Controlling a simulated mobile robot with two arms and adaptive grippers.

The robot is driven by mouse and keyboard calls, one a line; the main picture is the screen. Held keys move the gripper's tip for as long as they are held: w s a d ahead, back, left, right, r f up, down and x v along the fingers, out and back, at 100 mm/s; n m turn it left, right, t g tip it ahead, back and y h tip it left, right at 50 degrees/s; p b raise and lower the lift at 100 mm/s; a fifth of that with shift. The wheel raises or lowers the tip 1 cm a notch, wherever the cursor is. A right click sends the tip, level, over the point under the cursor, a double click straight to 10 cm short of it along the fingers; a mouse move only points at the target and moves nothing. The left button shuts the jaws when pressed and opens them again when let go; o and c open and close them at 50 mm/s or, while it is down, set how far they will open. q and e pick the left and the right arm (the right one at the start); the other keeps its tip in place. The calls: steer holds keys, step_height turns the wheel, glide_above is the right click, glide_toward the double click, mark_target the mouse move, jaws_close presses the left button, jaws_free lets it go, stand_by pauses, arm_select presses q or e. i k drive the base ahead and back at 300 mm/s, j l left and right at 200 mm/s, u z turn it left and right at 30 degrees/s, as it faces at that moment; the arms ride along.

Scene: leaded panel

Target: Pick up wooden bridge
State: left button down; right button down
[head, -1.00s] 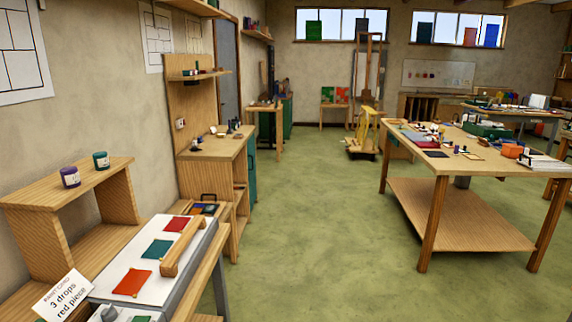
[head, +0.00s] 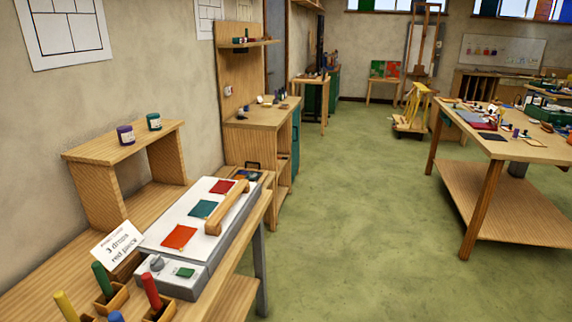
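The wooden bridge (head: 228,207) is a long light-wood bar with end feet. It stands on the right side of a white light-box-like panel (head: 162,231) on the workbench at the left. Beside it on the panel lie an orange-red piece (head: 179,237), a teal piece (head: 202,209) and a red piece (head: 222,187) in a row. Neither of my grippers is in view.
A card reading "3 drops red piece" (head: 117,245) stands left of the panel. Coloured sticks in wooden holders (head: 108,298) fill the bench's near end. A wooden shelf (head: 122,140) carries two jars. Green floor (head: 350,220) is clear to the right, before a large table (head: 535,150).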

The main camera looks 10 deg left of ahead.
mark_target(213, 226)
steer(key=u, duration=0.45)
steer(key=l+u, duration=0.15)
steer(key=u, duration=0.75)
steer(key=l+u, duration=0.1)
steer(key=u, duration=0.35)
steer(key=k+l+u, duration=0.25)
